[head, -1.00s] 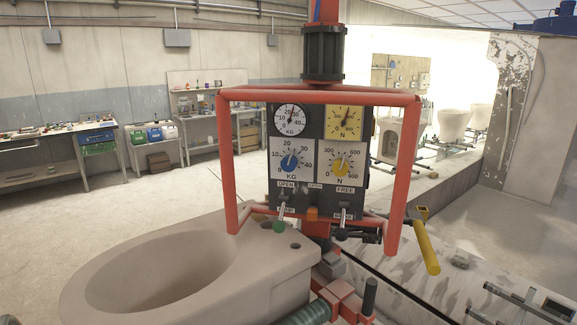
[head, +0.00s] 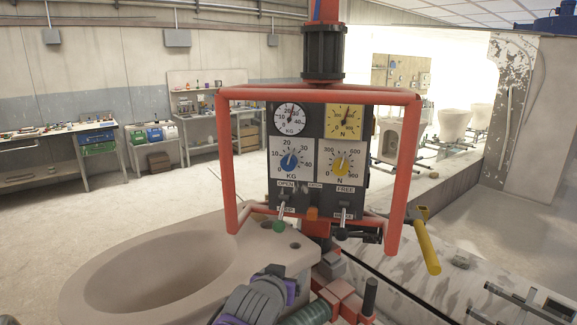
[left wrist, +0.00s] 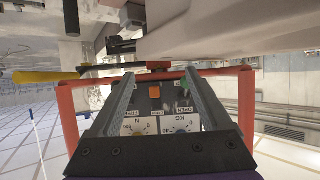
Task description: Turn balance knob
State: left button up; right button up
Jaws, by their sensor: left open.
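The control panel (head: 318,200) hangs inside a red frame. It has a blue KG knob (head: 290,162) on the left and a yellow N knob (head: 341,166) on the right, each on a white dial; I cannot tell which is the balance knob. My left gripper (head: 270,275) is low in front, below the panel and apart from it. In the left wrist view its open, empty fingers (left wrist: 158,78) frame the panel, seen upside down, with the blue knob (left wrist: 181,130) and yellow knob (left wrist: 140,131) beyond, partly cut by the gripper body. My right gripper is not in view.
A beige toilet bowl (head: 85,283) lies left of my arm, close to it. The red frame (head: 226,165) surrounds the panel, with a yellow handle (head: 427,245) at its right. Green- and black-tipped levers (head: 280,218) stick out under the dials.

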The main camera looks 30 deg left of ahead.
aim_at(288, 164)
pick_arm(q)
jog(key=w+a+r+t+y, duration=0.1)
jog(key=w+a+r+t, duration=0.25)
jog(key=r, duration=0.55)
jog(key=w+a+r+t, duration=0.2)
jog(key=w+a+r, duration=0.25)
jog(key=r, duration=0.45)
jog(key=shift+n+g, duration=0.25)
jog(key=shift+n, duration=0.05)
jog(key=x, duration=0.7)
jog(key=d+p+x, duration=0.1)
jog(key=x, duration=0.2)
jog(key=shift+w+a, duration=0.1)
jog(key=shift+w, duration=0.35)
grip_shut()
